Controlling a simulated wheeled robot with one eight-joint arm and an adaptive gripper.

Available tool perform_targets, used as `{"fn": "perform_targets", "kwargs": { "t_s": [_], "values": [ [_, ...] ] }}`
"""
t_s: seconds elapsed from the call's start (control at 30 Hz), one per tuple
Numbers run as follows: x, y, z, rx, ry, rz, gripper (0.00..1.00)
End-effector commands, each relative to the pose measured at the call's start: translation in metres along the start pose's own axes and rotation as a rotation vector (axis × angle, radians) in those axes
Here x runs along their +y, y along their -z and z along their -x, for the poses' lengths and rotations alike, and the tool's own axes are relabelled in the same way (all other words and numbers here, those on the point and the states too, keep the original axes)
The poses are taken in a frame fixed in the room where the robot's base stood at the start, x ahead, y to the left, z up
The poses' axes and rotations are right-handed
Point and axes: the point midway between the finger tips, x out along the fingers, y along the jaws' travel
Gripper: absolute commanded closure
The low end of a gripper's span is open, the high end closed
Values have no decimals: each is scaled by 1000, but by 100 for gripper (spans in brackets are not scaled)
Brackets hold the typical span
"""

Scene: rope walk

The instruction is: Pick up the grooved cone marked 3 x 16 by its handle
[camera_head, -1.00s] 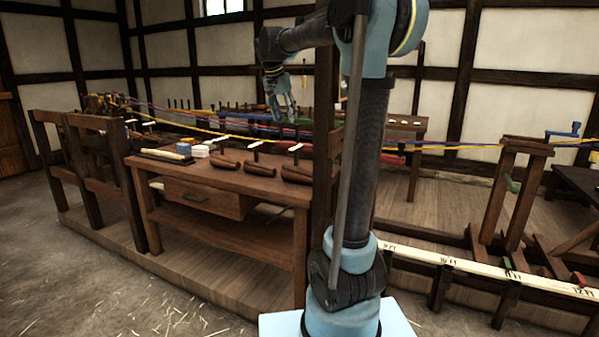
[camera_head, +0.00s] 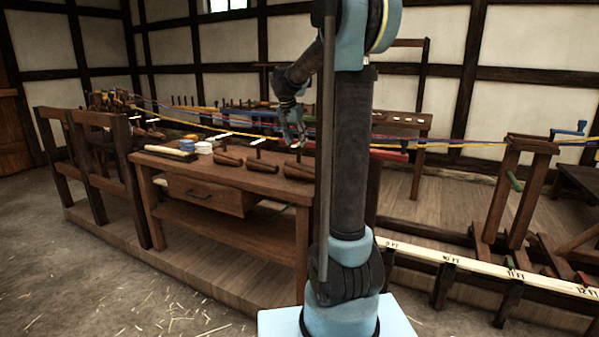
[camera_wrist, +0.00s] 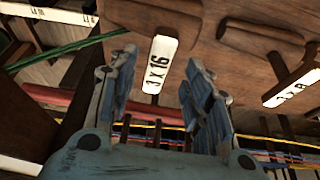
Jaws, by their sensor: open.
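The grooved cone marked 3 x 16 (camera_wrist: 140,16) is brown wood and lies at the top of the wrist view, partly cut off. Its white tag (camera_wrist: 160,64) reads 3 X 16 and shows between my fingers. In the head view it appears to be the rightmost cone (camera_head: 297,171) on the bench. My gripper (camera_wrist: 160,66) is open and empty, one finger on each side of the tag in the picture. In the head view my gripper (camera_head: 297,143) hangs just above that cone.
Another tagged cone (camera_wrist: 262,40) lies close to the right in the wrist view. The wooden bench (camera_head: 235,181) holds other cones, coils and a strip at its left. Coloured ropes (camera_head: 465,142) run behind it. A dark post stands beside my arm.

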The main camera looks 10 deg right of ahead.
Motion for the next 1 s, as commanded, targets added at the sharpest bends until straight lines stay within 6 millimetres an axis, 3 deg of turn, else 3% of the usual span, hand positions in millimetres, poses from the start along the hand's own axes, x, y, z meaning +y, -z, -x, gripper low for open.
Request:
{"fn": "perform_targets", "kwargs": {
  "t_s": [0.3, 0.6, 0.67, 0.8, 1.0],
  "values": [
    [2, 3, -39, 0, 0, -1, 55],
    [2, 2, -44, 0, 0, 0, 55],
    [2, 2, -44, 0, 0, 0, 66],
    [2, 2, -43, 0, 0, 0, 98],
    [1, 2, -43, 0, 0, 1, 100]
  ]
}}
